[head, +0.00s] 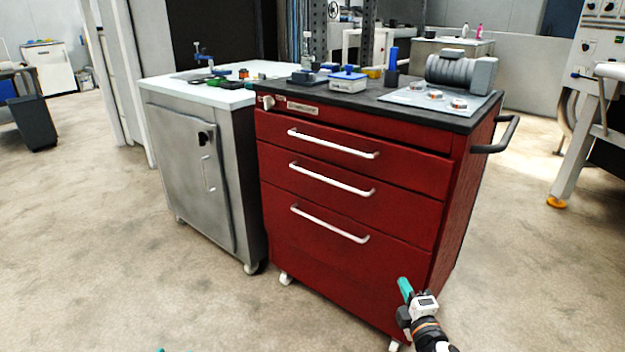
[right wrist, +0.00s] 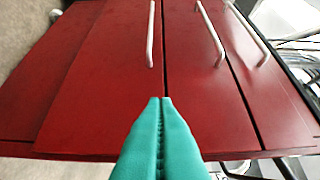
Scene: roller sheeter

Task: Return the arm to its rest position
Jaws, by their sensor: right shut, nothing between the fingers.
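My right gripper (head: 404,287) is low in front of the red tool cabinet (head: 350,265), near its lower right corner in the head view. In the right wrist view its green fingers (right wrist: 160,100) are pressed together with nothing between them. The red drawer fronts (right wrist: 100,80) with white bar handles fill the background there, and the fingers appear apart from them. All drawers look closed. A small green tip at the bottom edge of the head view (head: 161,350) may be part of my left gripper; its jaws cannot be made out.
A grey metal cabinet (head: 190,165) stands left of the red one. A motor-like machine (head: 462,72) and small items sit on the red cabinet's black top. A black side handle (head: 497,135) sticks out at its right. The floor (head: 130,270) in front is clear.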

